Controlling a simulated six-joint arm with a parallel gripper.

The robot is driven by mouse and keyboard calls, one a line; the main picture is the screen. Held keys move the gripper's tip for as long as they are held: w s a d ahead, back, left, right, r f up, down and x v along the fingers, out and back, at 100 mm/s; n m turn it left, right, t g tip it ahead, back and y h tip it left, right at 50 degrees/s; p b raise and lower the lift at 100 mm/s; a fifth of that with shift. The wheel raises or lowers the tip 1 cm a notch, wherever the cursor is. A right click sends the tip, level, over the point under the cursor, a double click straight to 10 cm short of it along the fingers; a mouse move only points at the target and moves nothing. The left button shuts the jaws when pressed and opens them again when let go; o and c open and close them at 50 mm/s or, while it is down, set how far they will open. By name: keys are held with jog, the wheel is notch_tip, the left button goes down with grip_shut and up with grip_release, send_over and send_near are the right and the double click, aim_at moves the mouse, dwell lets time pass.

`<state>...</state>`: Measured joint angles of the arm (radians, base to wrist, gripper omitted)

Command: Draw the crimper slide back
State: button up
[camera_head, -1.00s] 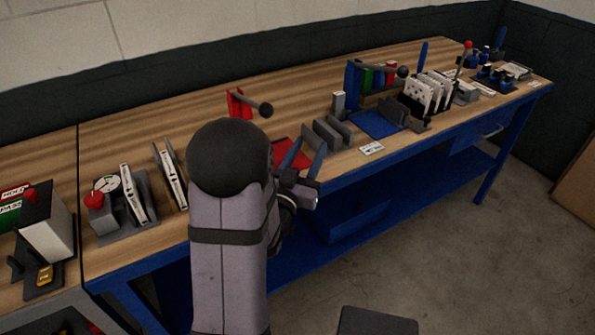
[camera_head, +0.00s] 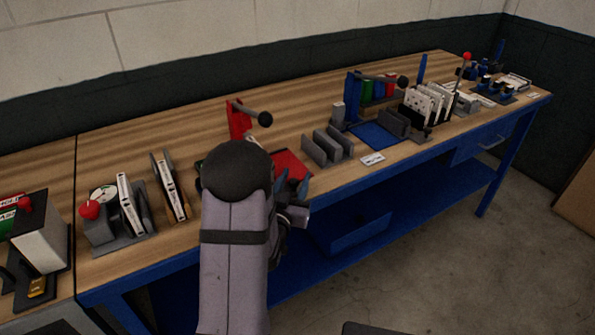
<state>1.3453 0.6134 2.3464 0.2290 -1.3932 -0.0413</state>
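I cannot tell for sure which fixture is the crimper or where its slide is. A red fixture (camera_head: 238,122) with a black-knobbed lever stands on the bench behind my arm, with a red plate (camera_head: 291,163) in front of it. A blue fixture (camera_head: 353,96) with a similar lever and a blue plate (camera_head: 375,135) stands farther right. My gripper (camera_head: 292,185) is at the bench's front edge, by the red plate. Its two bluish fingers are apart, with nothing visible between them. My arm hides part of the red plate and the gripper's body.
A grey slotted rack (camera_head: 328,146) stands right of my gripper, with a white label (camera_head: 372,158) near the edge. White filters (camera_head: 428,102) stand in a rack farther right. A red-knobbed grey holder (camera_head: 110,226) is at left. Bare wood lies behind the fixtures.

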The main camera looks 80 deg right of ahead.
jog(key=shift+d, duration=1.3)
grip_shut()
jog(key=shift+s+d+b, duration=0.45)
jog(key=shift+s+d, duration=0.8)
jog(key=shift+s, duration=0.05)
grip_release()
jog(key=shift+a, duration=0.1)
